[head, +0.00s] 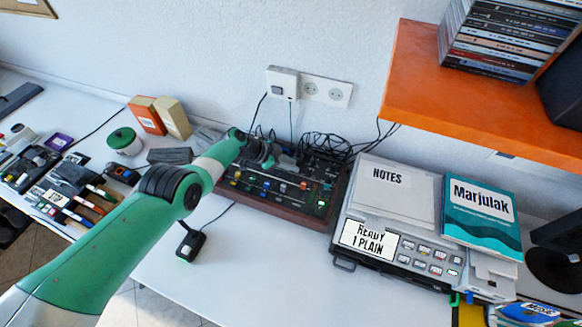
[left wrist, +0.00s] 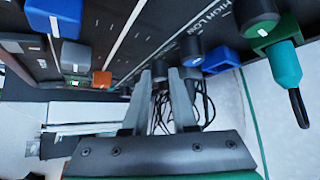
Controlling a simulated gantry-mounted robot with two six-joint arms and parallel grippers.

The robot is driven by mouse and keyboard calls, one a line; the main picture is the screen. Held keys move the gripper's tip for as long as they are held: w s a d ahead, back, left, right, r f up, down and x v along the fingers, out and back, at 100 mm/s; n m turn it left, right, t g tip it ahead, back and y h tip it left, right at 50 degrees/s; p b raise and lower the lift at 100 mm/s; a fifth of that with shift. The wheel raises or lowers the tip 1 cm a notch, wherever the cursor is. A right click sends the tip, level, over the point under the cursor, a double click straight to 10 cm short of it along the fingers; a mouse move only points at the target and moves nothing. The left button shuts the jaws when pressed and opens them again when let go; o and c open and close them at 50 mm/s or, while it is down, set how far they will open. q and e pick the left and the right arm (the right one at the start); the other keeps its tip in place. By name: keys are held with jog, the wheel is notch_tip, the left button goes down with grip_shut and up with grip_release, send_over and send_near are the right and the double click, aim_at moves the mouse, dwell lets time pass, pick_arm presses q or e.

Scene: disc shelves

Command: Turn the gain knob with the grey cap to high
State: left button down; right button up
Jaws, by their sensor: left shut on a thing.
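The mixer (head: 275,211), a dark panel with a wooden rim, stands at the middle of the table in the head view. It carries several knobs and coloured fader caps. My left gripper (head: 279,161) reaches over its back part. In the left wrist view the two fingers of my left gripper (left wrist: 160,73) are close together at the panel, shut on a small knob (left wrist: 160,67). The fingers hide most of this knob, and its cap colour is hard to make out. Lettering reading HIGH and LOW shows on the panel. My right gripper is not in view.
Dark knobs (left wrist: 191,50) and blue caps (left wrist: 221,59) are close to the fingers. Black cables (head: 322,142) lie behind the mixer. A grey device (head: 405,225) with a notes pad and a teal book (head: 480,215) stands to the right, below an orange shelf (head: 425,75).

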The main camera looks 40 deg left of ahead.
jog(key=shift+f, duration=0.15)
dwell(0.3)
pick_arm(q)
jog(key=c, duration=0.7)
grip_release()
jog(key=shift+s, duration=0.15)
jog(key=shift+r, duration=0.1)
